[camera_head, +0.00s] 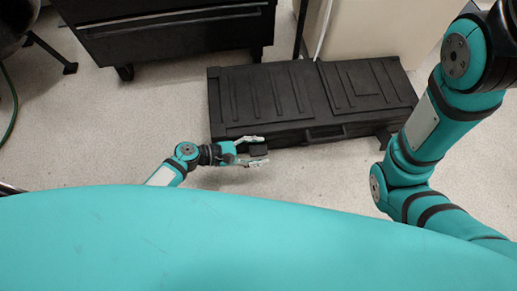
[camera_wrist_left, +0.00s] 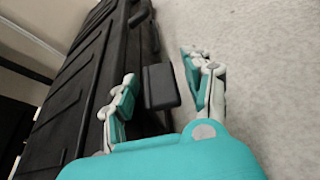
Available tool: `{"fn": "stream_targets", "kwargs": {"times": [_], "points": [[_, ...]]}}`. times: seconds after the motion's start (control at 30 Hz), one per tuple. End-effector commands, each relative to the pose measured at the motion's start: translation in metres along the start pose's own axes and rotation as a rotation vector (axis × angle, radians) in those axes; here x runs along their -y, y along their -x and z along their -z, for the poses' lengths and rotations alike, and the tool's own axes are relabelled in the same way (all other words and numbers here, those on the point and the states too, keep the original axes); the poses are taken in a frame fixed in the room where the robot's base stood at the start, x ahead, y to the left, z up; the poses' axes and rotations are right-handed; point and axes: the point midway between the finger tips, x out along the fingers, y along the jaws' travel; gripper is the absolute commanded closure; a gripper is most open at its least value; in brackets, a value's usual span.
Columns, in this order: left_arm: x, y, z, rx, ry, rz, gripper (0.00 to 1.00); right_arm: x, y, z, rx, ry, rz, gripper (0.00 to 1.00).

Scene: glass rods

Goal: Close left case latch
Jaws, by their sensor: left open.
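The black case (camera_head: 340,90) lies flat on the floor with its lid down. Its left latch (camera_wrist_left: 160,87) is a small black block that sticks out from the front side; in the head view it is a dark shape (camera_head: 258,149) by the front left corner. My left gripper (camera_head: 265,150) is open at that corner, one finger near the case wall and the other out over the floor. In the left wrist view the latch stands between the two spread fingers; contact cannot be told. My right arm (camera_head: 420,150) shows at the right, its gripper out of view.
The case handle (camera_head: 325,133) is at the middle of the front side, and another dark latch-like part (camera_head: 383,141) is near the right end. A black wheeled cabinet (camera_head: 175,30) stands behind at the left. The floor (camera_head: 300,175) before the case is clear.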

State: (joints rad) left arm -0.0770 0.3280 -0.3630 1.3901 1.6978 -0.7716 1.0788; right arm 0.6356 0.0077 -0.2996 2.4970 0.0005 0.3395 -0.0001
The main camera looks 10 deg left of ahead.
Motion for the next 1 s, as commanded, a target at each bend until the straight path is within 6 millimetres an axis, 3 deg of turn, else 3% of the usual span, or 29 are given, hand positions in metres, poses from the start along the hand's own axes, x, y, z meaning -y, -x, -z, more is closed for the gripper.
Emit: {"fn": "stream_targets", "kwargs": {"times": [0.5, 0.7, 1.0], "points": [[0.001, 0.098, 0.001, -0.003, 0.001, 0.001, 0.49, 0.000, 0.001, -0.002, 0.006, -0.001, -0.002, 0.03], [0.001, 0.113, 0.000, -0.001, 0.002, 0.002, 0.49, 0.000, 0.001, -0.002, 0.007, -0.001, -0.002, 0.03], [0.001, 0.115, 0.000, -0.001, 0.001, 0.001, 0.49, 0.000, 0.001, -0.003, 0.007, -0.001, -0.002, 0.03]]}}
